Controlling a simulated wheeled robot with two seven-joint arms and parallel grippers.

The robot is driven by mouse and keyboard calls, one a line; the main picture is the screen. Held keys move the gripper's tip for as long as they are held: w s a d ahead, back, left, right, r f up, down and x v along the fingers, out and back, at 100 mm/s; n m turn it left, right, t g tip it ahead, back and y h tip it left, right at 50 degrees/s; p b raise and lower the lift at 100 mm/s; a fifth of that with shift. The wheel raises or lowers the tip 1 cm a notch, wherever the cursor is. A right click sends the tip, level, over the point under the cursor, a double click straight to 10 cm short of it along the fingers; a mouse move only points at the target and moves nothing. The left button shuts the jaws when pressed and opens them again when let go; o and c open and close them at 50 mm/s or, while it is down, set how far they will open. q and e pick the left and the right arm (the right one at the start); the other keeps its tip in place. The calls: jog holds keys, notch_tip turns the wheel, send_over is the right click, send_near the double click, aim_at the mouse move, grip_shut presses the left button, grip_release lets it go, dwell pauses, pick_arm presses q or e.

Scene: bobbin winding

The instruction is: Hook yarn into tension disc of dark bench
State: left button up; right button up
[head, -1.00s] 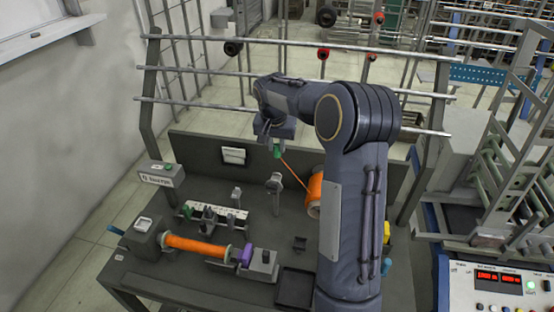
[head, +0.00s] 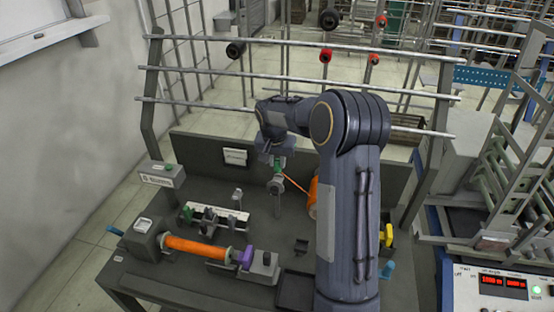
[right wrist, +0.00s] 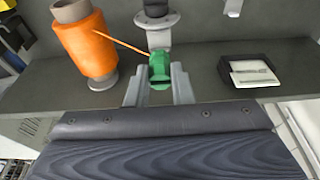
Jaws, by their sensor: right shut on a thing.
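My right gripper (head: 277,166) is shut on a green yarn tab, which shows between its fingers in the right wrist view (right wrist: 159,70). Orange yarn (right wrist: 123,42) runs taut from the tab to the orange yarn cone (right wrist: 86,44), which the arm partly hides in the head view (head: 312,197). The tension disc (head: 275,186) stands on a post on the dark bench (head: 190,275). The tab is very close to the disc (right wrist: 157,22); I cannot tell whether they touch. My left gripper is not in view.
An orange-wound bobbin (head: 196,246) lies at the bench's front left, with a purple part (head: 245,257) at its end. A white strip with small guides (head: 217,220) is behind it. A dark tray (head: 296,290) is at the front. A rail rack (head: 300,83) rises behind the bench.

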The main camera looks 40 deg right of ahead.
aim_at(275, 166)
jog(key=shift+f, duration=0.15)
jog(key=shift+f+b, duration=1.6)
jog(key=shift+f, duration=0.3)
jog(key=shift+r, duration=0.1)
jog(key=shift+w+a, duration=0.15)
jog(key=shift+w+a+r+p, duration=0.1)
jog(key=shift+w+a+p, duration=0.25)
jog(key=shift+w+a, duration=0.45)
jog(key=shift+w+a+r+p, duration=0.1)
jog(key=shift+w+a+p, duration=0.25)
jog(key=shift+w+a, duration=0.45)
jog(key=shift+w+d, duration=0.15)
jog(key=shift+d, duration=0.05)
